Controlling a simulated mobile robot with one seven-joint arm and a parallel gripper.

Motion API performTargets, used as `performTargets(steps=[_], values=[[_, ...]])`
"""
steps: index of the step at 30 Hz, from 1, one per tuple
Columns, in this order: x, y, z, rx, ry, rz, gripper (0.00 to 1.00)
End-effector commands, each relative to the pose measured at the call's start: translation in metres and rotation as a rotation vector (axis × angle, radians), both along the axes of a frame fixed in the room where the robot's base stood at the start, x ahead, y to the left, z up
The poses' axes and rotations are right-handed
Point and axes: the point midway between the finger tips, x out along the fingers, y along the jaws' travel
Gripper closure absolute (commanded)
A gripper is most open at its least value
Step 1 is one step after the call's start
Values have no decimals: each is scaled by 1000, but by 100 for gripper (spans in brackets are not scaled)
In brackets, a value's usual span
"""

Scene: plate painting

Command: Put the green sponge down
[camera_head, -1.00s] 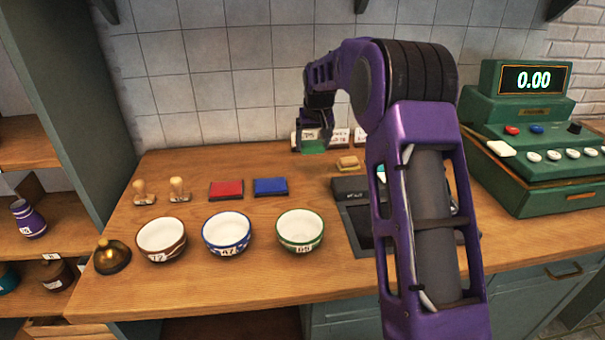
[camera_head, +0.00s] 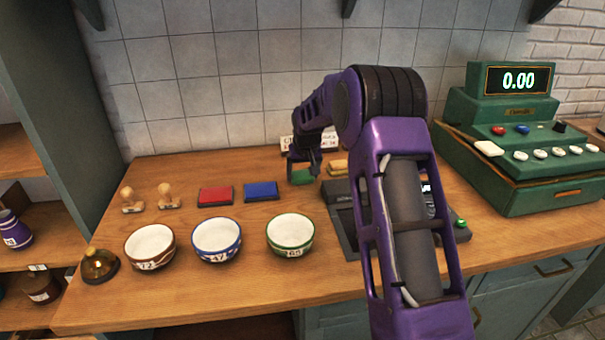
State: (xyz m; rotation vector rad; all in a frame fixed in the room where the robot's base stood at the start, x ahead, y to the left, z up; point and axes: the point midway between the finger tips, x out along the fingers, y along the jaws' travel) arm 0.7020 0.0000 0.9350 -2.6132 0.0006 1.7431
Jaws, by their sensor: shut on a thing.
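The green sponge (camera_head: 302,177) is a small green block at the back of the wooden counter, right of the blue pad. My gripper (camera_head: 303,169) is right above it, shut on it, with the fingers pointing down. The sponge is at or very close to the counter top; I cannot tell whether it touches. My gripper hides part of the sponge's upper side.
A blue pad (camera_head: 261,191) and a red pad (camera_head: 215,196) lie to the left. White label cards (camera_head: 288,143) stand behind. Bowls, including a green-rimmed one (camera_head: 290,235), stand in front. A dark tray (camera_head: 343,228) is front right.

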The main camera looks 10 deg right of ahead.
Motion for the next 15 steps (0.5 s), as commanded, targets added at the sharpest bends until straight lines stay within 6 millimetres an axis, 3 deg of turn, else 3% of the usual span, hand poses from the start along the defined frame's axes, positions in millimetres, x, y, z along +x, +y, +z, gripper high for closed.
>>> performTargets(steps=[1, 2, 4, 15], values=[[0, 0, -4, 0, 1, 0, 68], [0, 0, -2, 0, 0, 0, 13], [0, 0, -2, 0, 1, 0, 0], [-1, 0, 7, 0, -1, 0, 0]])
